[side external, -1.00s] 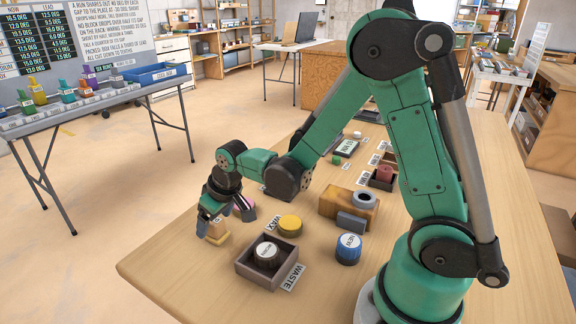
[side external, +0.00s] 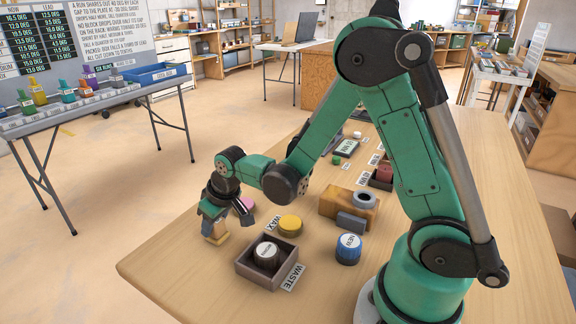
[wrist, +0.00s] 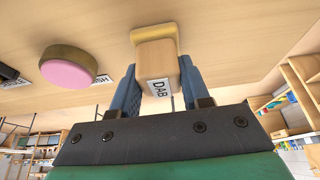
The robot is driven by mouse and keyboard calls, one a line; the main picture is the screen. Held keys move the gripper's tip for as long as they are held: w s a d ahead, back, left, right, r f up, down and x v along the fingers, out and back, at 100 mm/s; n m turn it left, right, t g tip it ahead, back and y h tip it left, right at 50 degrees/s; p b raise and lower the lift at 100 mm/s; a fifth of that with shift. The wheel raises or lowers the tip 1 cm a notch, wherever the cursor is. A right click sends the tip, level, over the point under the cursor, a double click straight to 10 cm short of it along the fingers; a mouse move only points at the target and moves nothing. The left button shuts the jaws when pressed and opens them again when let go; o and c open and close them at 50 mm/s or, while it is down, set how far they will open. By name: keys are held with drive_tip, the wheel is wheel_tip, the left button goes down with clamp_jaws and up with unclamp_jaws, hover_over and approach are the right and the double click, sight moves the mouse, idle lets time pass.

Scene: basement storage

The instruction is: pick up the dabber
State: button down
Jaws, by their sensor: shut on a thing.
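The dabber (wrist: 155,58) is a tan block with a yellowish flared end and a label reading "DAB". In the wrist view it sits between the two blue fingers of my gripper (wrist: 156,85), which are shut on it. In the side view my gripper (side external: 213,222) points down near the left part of the wooden table, with the dabber (side external: 216,239) showing below the fingers. I cannot tell for sure whether its lower end touches the table.
A pink-topped round pad (wrist: 68,66) lies beside the dabber. A yellow wax puck (side external: 290,222), a WASTE tray (side external: 283,276) holding a dark puck, and a blue-sided puck (side external: 348,250) stand to the right. The table's front left is clear.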

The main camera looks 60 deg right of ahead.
wheel_tip(320, 180, up, 20)
idle(0.6)
drive_tip(key=c, duration=1.1)
unclamp_jaws()
clamp_jaws()
drive_tip(key=shift+d, duration=0.1)
